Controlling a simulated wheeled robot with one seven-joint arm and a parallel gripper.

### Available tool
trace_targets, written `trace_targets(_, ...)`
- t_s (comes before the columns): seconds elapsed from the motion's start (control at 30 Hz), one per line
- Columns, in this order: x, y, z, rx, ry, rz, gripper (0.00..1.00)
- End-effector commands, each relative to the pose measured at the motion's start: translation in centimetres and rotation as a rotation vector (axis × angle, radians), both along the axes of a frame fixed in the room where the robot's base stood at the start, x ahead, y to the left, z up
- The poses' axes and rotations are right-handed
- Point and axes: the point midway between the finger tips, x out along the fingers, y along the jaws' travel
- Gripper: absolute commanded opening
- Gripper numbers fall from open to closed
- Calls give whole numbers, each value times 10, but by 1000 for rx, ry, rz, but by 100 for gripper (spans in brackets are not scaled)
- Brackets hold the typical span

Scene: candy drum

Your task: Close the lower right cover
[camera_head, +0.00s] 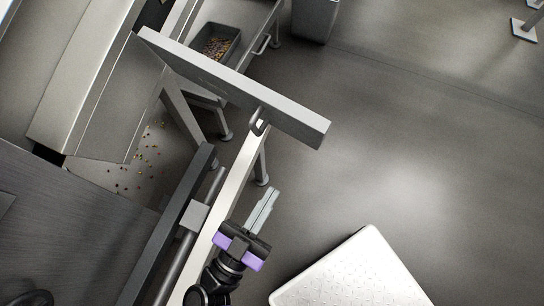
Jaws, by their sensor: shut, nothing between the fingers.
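A flat grey panel (215,75), which looks like the cover, sticks out from the machine at an angle, seen nearly edge-on from above. It stands open, with a gap between it and the frame below it in the picture. A small dark handle (258,122) is on its lower side near the outer right end. My gripper (270,192) is below and slightly right of the handle in the picture. Its light metal fingers are together and point up toward the panel. They hold nothing and appear apart from the panel. The panel's hinge is not clear.
A white frame beam (222,215) and a grey rail run beside my gripper on the left. Small coloured candies lie on the floor (140,170) under the machine. A dark bin of candies (217,42) stands behind the panel. Open floor (400,150) lies to the right.

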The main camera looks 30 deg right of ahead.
Motion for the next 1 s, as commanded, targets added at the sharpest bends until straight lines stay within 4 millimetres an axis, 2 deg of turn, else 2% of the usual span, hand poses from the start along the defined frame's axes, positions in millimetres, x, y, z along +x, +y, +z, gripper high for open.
trace_targets(0.5,41,-84,29,-2,-4,4,0)
trace_targets(0.7,48,-100,34,0,-3,3,0)
trace_targets(1.0,50,-104,34,1,-2,4,0)
